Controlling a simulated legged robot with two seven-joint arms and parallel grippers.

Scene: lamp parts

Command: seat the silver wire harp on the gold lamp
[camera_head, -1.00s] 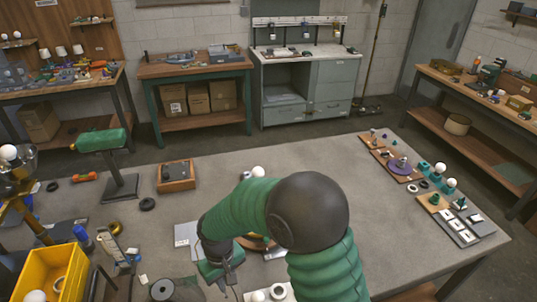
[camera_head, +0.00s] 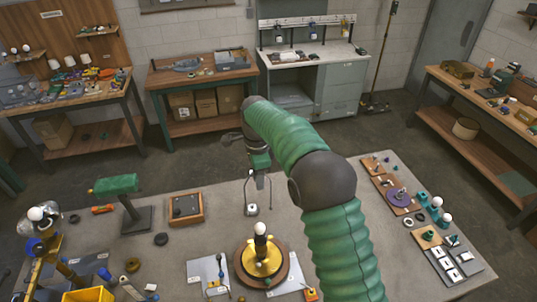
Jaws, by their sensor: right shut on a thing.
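The gold lamp (camera_head: 262,262) stands upright on a round wooden base near the front middle of the table. A dark stem and a white bulb (camera_head: 260,228) rise from its centre. My right gripper (camera_head: 259,182) is above the table, behind the lamp in the picture. It is shut on the silver wire harp (camera_head: 244,191), whose thin wire hangs below the fingers and is hard to make out. The harp is apart from the lamp. My left gripper is not in view.
A small wooden tray (camera_head: 186,208) and a green-headed stand (camera_head: 134,215) are to the left. Grey mats (camera_head: 208,271) lie beside the lamp. Part boards (camera_head: 452,262) fill the table's right side. A yellow bin (camera_head: 90,295) is at the front left.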

